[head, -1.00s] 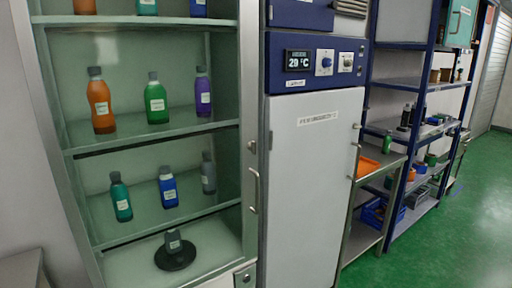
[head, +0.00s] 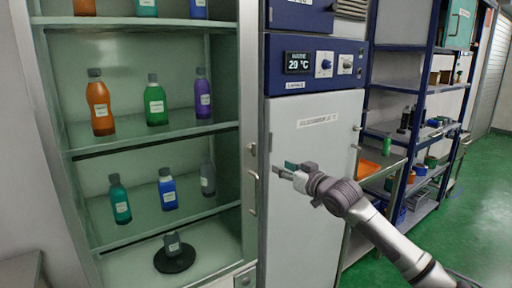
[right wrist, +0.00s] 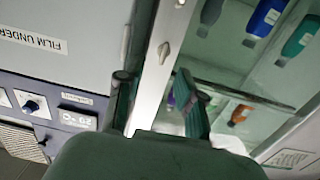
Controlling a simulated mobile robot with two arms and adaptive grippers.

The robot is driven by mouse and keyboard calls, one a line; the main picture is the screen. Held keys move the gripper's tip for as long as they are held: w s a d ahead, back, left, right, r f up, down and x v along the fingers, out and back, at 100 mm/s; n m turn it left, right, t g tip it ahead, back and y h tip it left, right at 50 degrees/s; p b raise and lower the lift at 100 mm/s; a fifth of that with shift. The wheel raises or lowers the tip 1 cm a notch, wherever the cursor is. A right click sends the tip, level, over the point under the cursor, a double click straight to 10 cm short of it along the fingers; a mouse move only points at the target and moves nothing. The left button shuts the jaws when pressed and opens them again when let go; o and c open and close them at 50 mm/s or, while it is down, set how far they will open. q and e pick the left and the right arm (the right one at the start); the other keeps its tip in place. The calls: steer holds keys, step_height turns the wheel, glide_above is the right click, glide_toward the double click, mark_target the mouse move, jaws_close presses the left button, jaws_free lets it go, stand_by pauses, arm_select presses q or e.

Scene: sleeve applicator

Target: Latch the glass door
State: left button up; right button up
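The glass door (head: 218,140) covers the cabinet of bottles at the left of the head view and looks closed. A vertical bar handle (head: 254,192) is on its right frame. A small metal latch piece (head: 252,148) sits above the handle. A small silver piece, likely this latch, shows on the pale frame in the right wrist view (right wrist: 164,49). My right gripper (head: 282,171) is just right of the handle in the head view, in front of the white fridge-like door. In the right wrist view its two fingers (right wrist: 158,92) are apart with nothing held. My left gripper is out of view.
A tall white-doored unit (head: 312,200) with a blue control panel (head: 315,63) stands right of the cabinet. A steel table with an orange tray (head: 371,168) and blue shelving (head: 420,86) are farther right. The green floor (head: 475,190) is clear at the right.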

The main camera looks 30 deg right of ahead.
mark_target(255, 145)
steer(key=shift+y, duration=0.3)
steer(key=w+r+p, duration=0.1)
steer(key=w, duration=0.3)
steer(key=w+a+r+p, duration=0.1)
steer(key=w+p, duration=0.1)
steer(key=w, duration=0.1)
steer(key=w+r+p, duration=0.1)
steer(key=w, duration=0.3)
steer(key=shift+w+a, duration=0.25)
steer(key=shift+w, duration=0.05)
steer(key=shift+w+p, duration=0.3)
steer(key=shift+w, duration=0.55)
jaws_close()
